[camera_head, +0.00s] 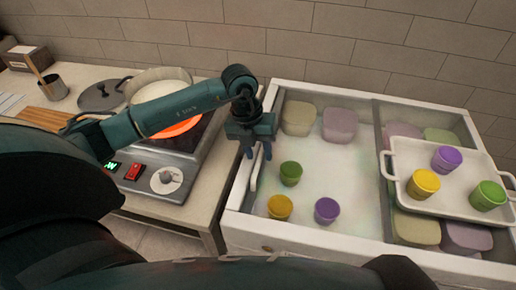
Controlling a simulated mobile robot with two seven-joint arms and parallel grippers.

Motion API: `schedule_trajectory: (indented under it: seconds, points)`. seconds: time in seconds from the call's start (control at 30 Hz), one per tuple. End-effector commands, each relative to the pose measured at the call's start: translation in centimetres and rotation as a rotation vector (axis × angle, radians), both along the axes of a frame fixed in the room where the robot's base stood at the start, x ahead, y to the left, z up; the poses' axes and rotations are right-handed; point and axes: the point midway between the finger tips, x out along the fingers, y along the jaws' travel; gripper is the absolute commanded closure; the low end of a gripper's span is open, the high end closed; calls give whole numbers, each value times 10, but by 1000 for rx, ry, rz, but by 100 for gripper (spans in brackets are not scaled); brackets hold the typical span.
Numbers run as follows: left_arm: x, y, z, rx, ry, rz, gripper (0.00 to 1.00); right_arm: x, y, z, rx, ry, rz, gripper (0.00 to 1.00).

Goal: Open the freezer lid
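The white-framed freezer (266,239) stands at the right. Its left half shows a pale, frosted lid (316,176) with a white upright handle (254,175) at the left edge. My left gripper (259,152) points down near the left edge, by the far end of the handle. Its two fingers are apart with nothing seen between them; whether they touch the handle is unclear. My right gripper is out of view.
A white tray (457,209) with purple, yellow and green cups rests over the freezer's right half. Pale boxes (340,125) show dimly through the lid. A cooker with a red-hot plate (178,129) and a pot stands left, under my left arm. A tiled wall is behind.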

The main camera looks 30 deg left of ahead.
Motion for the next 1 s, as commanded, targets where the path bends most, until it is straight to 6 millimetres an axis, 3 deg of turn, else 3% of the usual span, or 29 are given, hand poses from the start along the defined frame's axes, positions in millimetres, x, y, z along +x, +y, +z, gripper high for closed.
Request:
schedule_trajectory:
  seconds: [0.17,0.6,1.0]
  points:
    - [0,0,0,0,0,0,66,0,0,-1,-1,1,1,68]
    - [0,0,1,0,0,-1,100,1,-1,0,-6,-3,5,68]
    - [0,0,1,0,0,0,100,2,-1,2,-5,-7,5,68]
